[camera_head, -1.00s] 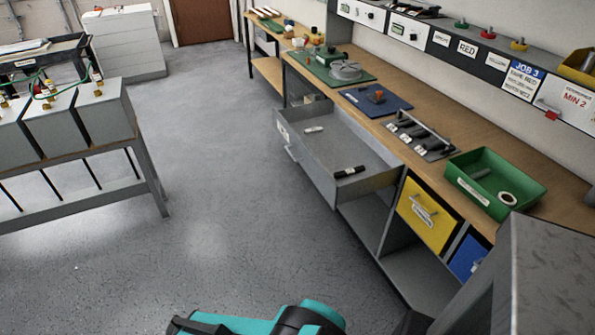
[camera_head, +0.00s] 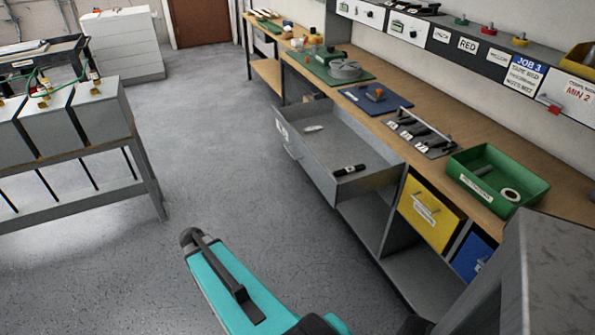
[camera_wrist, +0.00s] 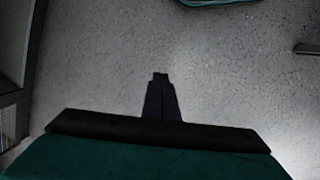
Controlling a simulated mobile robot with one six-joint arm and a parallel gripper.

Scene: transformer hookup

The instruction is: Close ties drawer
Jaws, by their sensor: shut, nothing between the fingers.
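A grey drawer (camera_head: 325,183) under the workbench stands pulled well out over the floor in the head view. It has a pale label on its front panel, but I cannot read it, so I cannot confirm it is the ties drawer. A black item (camera_head: 349,170) with a light band and a small pale item (camera_head: 314,128) lie inside it. My gripper (camera_wrist: 160,76) is shut and empty in the wrist view, over bare grey floor. The drawer cannot be made out in the wrist view. In the head view my teal arm reaches up from the bottom, apart from the drawer.
A yellow drawer (camera_head: 430,214) and a blue drawer (camera_head: 472,258) sit shut under the bench. A green bin (camera_head: 520,200) stands on the bench top. A grey stand (camera_head: 85,187) with boxes is at the left. The floor (camera_head: 210,170) between is clear.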

